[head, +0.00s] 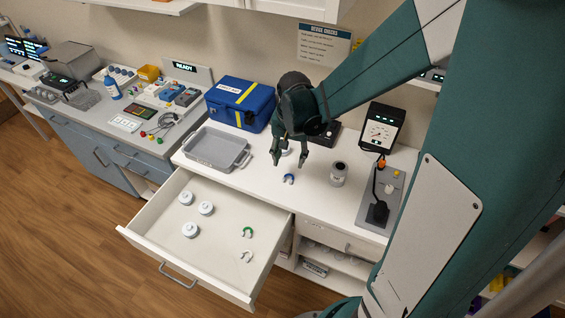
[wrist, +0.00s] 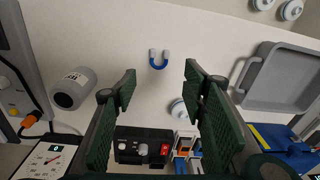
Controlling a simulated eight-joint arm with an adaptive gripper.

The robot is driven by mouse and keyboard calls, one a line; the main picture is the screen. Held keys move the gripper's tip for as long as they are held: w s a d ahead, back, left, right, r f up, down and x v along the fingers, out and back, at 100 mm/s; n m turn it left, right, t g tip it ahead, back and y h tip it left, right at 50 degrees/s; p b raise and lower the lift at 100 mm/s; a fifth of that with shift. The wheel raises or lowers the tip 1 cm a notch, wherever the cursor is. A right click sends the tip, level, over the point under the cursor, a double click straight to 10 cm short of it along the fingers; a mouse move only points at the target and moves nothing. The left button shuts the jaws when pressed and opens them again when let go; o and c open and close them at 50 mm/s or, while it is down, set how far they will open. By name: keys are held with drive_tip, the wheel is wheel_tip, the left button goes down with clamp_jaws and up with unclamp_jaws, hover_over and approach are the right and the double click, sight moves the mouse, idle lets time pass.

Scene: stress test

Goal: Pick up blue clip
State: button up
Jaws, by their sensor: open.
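The blue clip (head: 289,179) is a small U-shaped piece with pale grey tips, lying on the white counter. In the wrist view the blue clip (wrist: 159,61) shows ahead of and roughly between my fingertips, with its blue curve towards the gripper. My gripper (head: 289,160) is open and empty above the counter, close to the clip. Its two dark green fingers stand wide apart in the wrist view (wrist: 160,75). Nothing hides the clip.
A grey tray (head: 217,148) and a blue case (head: 240,104) are to the left. The open drawer (head: 153,220) in front holds white round pieces, a green clip (head: 247,232) and a white clip (head: 246,256). A gauge stand (head: 381,132) is at right.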

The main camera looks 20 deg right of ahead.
sight(289, 175)
drive_tip(key=shift+w+d+f+m+g+p, duration=0.2)
drive_tip(key=shift+w+f+p, duration=0.15)
drive_tip(key=shift+f, duration=0.3)
drive_tip(key=shift+w+d+f+m+g+p, duration=0.1)
drive_tip(key=shift+w+f+m+g+p, duration=0.15)
drive_tip(key=shift+f, duration=0.45)
drive_tip(key=shift+f, duration=0.1)
drive_tip(key=shift+f, duration=1.2)
drive_tip(key=shift+f, duration=0.1)
drive_tip(key=shift+w+d+f, duration=0.1)
drive_tip(key=shift+f, duration=2.4)
drive_tip(key=c, duration=0.8)
